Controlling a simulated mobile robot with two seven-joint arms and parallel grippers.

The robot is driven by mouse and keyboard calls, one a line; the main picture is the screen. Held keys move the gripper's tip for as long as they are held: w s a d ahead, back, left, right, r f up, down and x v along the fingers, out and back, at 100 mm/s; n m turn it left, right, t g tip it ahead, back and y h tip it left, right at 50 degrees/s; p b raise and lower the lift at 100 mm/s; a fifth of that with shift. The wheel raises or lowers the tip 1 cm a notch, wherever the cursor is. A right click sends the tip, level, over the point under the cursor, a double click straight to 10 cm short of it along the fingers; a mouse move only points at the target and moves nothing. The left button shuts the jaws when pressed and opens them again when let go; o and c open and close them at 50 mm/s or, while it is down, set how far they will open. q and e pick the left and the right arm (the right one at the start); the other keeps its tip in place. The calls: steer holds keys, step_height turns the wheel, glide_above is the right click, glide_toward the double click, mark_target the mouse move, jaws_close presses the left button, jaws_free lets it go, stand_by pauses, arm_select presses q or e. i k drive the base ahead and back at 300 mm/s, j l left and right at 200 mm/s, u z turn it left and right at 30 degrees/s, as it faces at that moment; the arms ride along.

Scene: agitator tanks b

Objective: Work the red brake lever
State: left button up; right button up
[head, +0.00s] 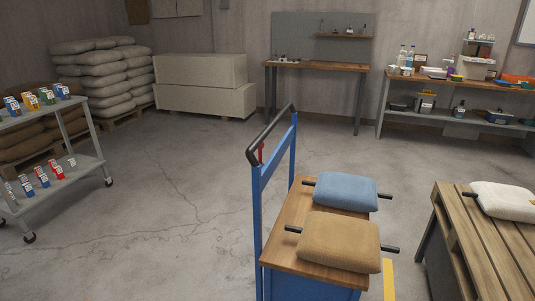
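The red brake lever (261,152) shows as a small upright red piece just below the black push handle (270,134) of a blue cart (257,215). The handle bar's near end and the blue frame partly surround it, and its lower part is hard to make out. The cart has a wooden top (281,245) carrying a blue cushion-like bag (345,191) and a tan one (340,242), each with black bars sticking out at the sides. Neither of my grippers is in the head view.
A wooden pallet-like table (488,252) with a white bag (505,199) stands close on the right. A grey shelf trolley (75,183) with small boxes is on the left. Workbenches and stacked sacks (100,75) line the back wall. The concrete floor left of the cart is clear.

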mark_target(260, 148)
steer(key=j, duration=0.45)
steer(key=i+l, duration=0.1)
steer(key=i, duration=0.35)
steer(key=i+l, duration=0.15)
steer(key=i, duration=0.35)
steer(key=i+l, duration=0.1)
steer(key=i, duration=0.35)
steer(key=u, duration=1.2)
